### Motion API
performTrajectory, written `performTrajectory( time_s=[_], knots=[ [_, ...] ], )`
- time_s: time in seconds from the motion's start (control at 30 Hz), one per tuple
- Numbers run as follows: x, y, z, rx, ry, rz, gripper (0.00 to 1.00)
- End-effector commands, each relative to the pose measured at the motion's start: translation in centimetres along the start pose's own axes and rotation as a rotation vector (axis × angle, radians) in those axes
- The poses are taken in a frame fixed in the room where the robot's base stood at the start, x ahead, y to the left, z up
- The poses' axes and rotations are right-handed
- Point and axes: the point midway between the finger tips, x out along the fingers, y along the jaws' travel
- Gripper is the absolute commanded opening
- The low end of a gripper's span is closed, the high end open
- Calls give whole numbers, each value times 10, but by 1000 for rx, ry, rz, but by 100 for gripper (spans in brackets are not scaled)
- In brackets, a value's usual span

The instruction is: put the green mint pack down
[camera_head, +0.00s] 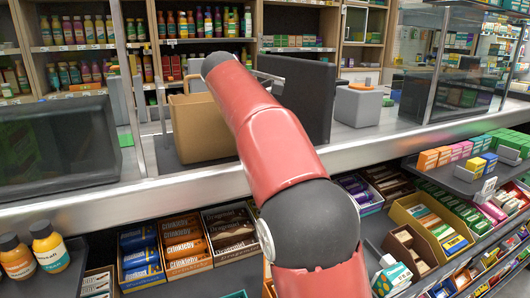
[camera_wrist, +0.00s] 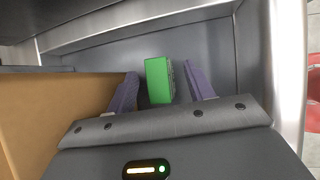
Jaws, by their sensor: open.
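The green mint pack (camera_wrist: 158,80) shows in the wrist view as a small bright green box on a grey surface. My gripper (camera_wrist: 163,90) is open, with one purple finger on each side of the pack. A gap shows between the pack and the right finger. The left finger is close to the pack's left side, and I cannot tell if they touch. In the head view my red arm reaches over the counter (camera_head: 190,180), and I cannot make out the pack or the fingers there.
A metal rim (camera_wrist: 285,70) runs along the right. Candy racks (camera_head: 185,240) fill the front, and glass panels flank the counter.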

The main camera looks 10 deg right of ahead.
Motion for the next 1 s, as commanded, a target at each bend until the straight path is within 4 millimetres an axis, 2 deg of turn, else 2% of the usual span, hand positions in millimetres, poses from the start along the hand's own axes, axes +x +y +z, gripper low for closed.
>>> performTrajectory(
  time_s=[0.1,0.3,0.7,1.0],
  knots=[
    [7,0,0,1,0,0,53],
    [7,0,0,1,0,1,53],
    [7,0,0,1,1,0,2],
    [5,0,1,1,1,0,0]
  ],
)
